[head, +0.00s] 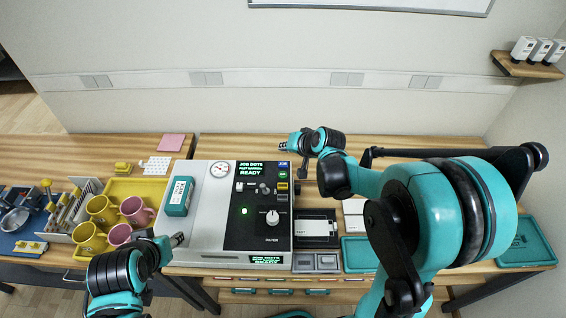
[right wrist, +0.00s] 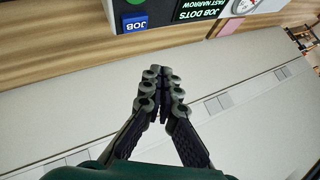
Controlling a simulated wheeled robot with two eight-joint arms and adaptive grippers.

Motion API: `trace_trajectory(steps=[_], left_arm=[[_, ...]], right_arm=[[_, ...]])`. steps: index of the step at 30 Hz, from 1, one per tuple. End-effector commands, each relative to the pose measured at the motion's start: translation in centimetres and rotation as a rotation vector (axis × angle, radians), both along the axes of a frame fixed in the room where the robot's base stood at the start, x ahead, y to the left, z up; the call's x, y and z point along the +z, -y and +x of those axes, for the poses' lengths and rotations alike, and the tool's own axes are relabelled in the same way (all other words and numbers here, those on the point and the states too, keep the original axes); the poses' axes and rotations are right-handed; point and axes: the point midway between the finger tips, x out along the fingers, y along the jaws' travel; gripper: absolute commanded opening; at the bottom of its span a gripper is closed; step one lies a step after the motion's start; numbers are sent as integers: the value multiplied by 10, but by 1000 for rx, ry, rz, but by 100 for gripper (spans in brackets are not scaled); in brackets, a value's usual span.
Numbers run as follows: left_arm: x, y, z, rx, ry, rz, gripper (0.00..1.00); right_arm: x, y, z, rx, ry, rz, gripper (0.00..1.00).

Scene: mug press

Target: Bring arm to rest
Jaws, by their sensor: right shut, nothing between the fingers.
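My right arm reaches in from the right of the head view, over the bench. Its gripper (head: 290,143) is behind the top right edge of the mug press. In the right wrist view the right gripper (right wrist: 163,72) has its fingers together with nothing between them. My left gripper (head: 178,239) is at the lower left, by the press's front left corner; its fingers are too small to tell open from shut. The mug press (head: 205,235) is a grey machine with a black panel, a dial, a gauge and green lit displays reading READY.
A yellow tray (head: 152,186) with several pink and yellow mugs stands left of the press. A teal box (head: 179,196) sits on the press's left side. Teal trays (head: 527,243) lie at the right. A wall shelf (head: 527,66) holds white containers. The back of the bench behind the press is clear.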

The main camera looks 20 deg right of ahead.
Motion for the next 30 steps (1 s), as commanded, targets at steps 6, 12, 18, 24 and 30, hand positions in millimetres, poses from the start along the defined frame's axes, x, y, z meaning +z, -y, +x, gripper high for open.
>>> trace_trajectory(steps=[6,12,18,24,30], left_arm=[[0,0,0,0,0,0,42],[0,0,0,0,0,0,42],[-1,0,0,0,0,0,42],[-11,0,0,0,0,0,42],[-28,0,0,0,0,0,42]], right_arm=[[0,0,0,0,0,0,0],[0,0,0,0,0,0,0],[0,0,-2,2,-1,-3,0],[12,-7,-38,42,-13,-78,0],[21,-13,-114,119,-37,-232,0]])
